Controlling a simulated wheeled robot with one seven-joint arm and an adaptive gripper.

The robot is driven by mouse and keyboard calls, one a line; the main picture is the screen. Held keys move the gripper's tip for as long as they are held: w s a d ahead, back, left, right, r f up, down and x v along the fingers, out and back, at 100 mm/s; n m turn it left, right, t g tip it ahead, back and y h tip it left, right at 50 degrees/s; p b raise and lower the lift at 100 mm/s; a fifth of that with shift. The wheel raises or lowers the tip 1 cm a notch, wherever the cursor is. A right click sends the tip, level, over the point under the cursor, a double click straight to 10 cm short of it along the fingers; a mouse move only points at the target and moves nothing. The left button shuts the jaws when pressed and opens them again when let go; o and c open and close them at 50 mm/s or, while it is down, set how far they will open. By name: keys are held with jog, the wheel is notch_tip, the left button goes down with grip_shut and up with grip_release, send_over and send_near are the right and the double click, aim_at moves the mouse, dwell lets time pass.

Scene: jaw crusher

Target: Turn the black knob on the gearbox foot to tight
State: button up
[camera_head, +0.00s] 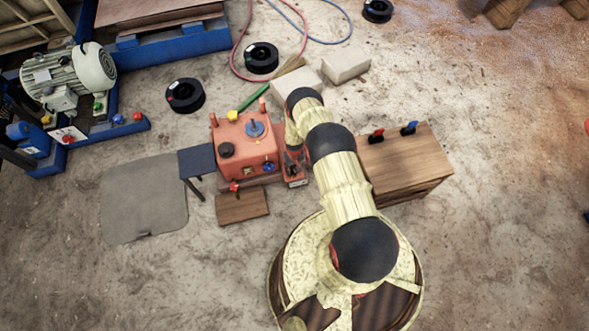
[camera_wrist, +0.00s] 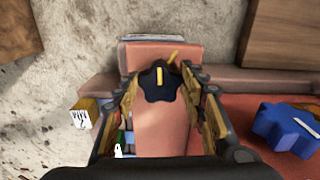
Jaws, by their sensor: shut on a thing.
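In the wrist view, the black star-shaped knob (camera_wrist: 160,84) with a yellow pointer line sits on the orange gearbox foot (camera_wrist: 160,130). The pointer points up in that picture. A separate yellow mark (camera_wrist: 173,55) lies on the foot just beyond the knob, up and slightly right. My gripper (camera_wrist: 162,78) has one finger on each side of the knob and is shut on it. In the head view, the orange gearbox (camera_head: 246,145) stands left of my arm; the foot (camera_head: 296,181) shows beside it, and my gripper and arm largely hide the knob.
A blue knob (camera_wrist: 285,130) with a white line is at the right in the wrist view. A yellow block (camera_wrist: 84,115) is at the left. In the head view, a wooden table (camera_head: 405,165) stands right of my arm, and a grey mat (camera_head: 145,200) lies left.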

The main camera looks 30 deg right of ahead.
aim_at(294, 170)
jog(key=m, duration=0.6)
jog(key=shift+w+a+m, duration=0.1)
jog(key=shift+a+m, duration=0.05)
jog(key=shift+m, duration=0.15)
dwell(0.4)
jog(key=o, duration=1.1)
jog(key=shift+o, duration=0.3)
jog(key=shift+r, duration=0.1)
notch_tip(294, 170, up, 12)
dwell(0.4)
